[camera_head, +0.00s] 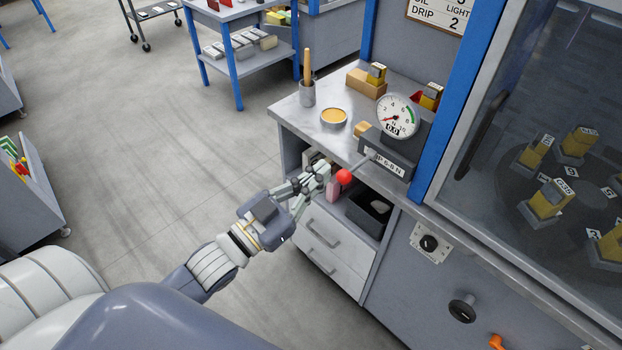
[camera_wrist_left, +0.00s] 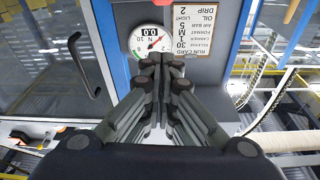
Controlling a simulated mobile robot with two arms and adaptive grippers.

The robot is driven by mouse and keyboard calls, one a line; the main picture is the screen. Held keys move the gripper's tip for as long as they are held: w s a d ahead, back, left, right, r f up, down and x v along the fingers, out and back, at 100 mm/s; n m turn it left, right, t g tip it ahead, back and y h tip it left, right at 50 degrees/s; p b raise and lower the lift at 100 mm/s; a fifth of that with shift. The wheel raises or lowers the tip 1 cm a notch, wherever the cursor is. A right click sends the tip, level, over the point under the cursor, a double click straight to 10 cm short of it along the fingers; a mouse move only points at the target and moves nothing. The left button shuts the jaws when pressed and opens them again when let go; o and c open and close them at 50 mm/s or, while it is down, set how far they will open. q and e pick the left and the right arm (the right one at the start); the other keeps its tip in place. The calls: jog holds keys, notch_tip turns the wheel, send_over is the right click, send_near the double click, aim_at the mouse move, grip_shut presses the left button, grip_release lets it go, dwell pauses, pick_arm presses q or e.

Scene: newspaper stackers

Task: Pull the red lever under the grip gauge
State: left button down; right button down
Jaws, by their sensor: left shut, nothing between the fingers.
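The grip gauge (camera_head: 397,115) is a round white dial with a red needle and a small counter, standing on a grey block on the bench. In the left wrist view the dial (camera_wrist_left: 150,40) sits just beyond my fingertips. Below it in the head view, a thin rod ends in a red ball, the lever's knob (camera_head: 344,176). My left gripper (camera_head: 325,170) is shut and empty, its fingertips just left of the red ball; I cannot tell whether they touch. My right gripper is not in view.
The steel bench top (camera_head: 340,140) holds a yellow-topped tin (camera_head: 333,117) and a cup with a wooden stick (camera_head: 307,92). Drawers (camera_head: 323,240) and an open shelf lie under it. A blue post (camera_head: 450,95) and glass cabinet stand right.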

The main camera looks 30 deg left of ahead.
aim_at(358, 165)
pick_arm(q)
jog(key=p+x, duration=0.2)
jog(key=x, duration=0.5)
jog(key=shift+s+a+f, duration=0.15)
jog(key=shift+s+f, duration=0.05)
jog(key=shift+f, duration=0.8)
jog(key=shift+s+a+f, duration=0.15)
jog(key=shift+f, duration=0.85)
